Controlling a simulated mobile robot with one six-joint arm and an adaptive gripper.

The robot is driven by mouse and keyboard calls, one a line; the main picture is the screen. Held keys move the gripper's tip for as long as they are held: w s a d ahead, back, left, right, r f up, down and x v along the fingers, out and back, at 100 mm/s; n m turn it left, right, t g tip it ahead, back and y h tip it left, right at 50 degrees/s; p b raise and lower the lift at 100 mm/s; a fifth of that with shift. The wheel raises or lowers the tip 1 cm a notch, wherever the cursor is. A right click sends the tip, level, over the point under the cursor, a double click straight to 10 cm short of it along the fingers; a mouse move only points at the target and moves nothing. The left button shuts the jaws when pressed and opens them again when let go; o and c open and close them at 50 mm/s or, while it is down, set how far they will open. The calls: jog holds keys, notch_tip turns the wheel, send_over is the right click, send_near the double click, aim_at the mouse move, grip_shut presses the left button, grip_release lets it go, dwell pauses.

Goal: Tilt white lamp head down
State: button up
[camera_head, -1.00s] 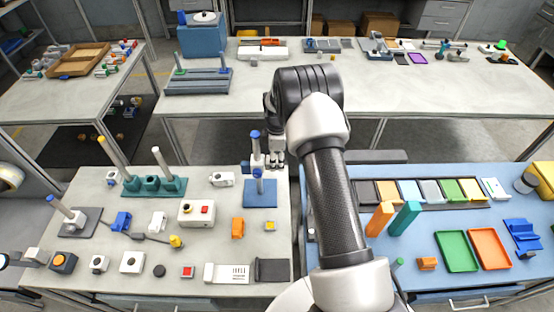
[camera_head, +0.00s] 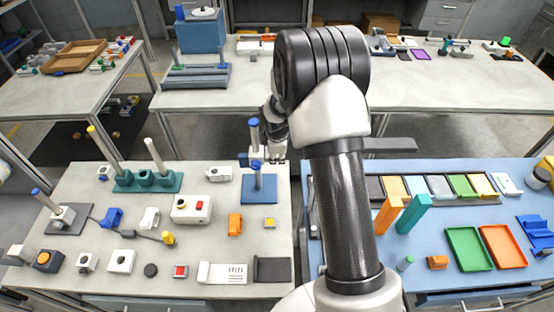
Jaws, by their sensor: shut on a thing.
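A small stand has a blue base plate (camera_head: 259,197) and a short post (camera_head: 258,182) near the right edge of the left front table. Above the post is a blue joint piece (camera_head: 243,158) and an upright pale cylinder with a blue end, which I take for the white lamp head (camera_head: 255,140). My gripper (camera_head: 271,158) is at the lamp's right side, its fingers shut on part of it. The exact contact is too small to see, and my arm blocks the area to the right.
The left front table holds a green rack (camera_head: 148,183) with posts, a white box with a red button (camera_head: 191,210), an orange block (camera_head: 235,223) and several small parts. The right blue table has a green tray (camera_head: 467,249) and an orange tray (camera_head: 502,247). A gap separates the tables.

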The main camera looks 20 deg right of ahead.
jog(key=shift+s+f+t+h+b, duration=0.1)
jog(key=shift+f+t+h+b, duration=0.3)
jog(key=shift+b, duration=1.9)
jog(key=shift+f+t+b, duration=0.1)
jog(key=shift+t+b, duration=0.6)
jog(key=shift+b, duration=1.6)
jog(key=b, duration=0.5)
jog(key=shift+s+r+t, duration=0.1)
jog(key=shift+r+t, duration=0.05)
jog(key=shift+t, duration=0.25)
jog(key=shift+r+h+b, duration=0.2)
jog(key=shift+h+b, duration=0.1)
jog(key=shift+b, duration=0.65)
jog(key=o, duration=1)
jog(key=shift+o, duration=0.2)
jog(key=shift+a+r, duration=0.1)
jog(key=v, duration=1.2)
jog(key=shift+s, duration=0.2)
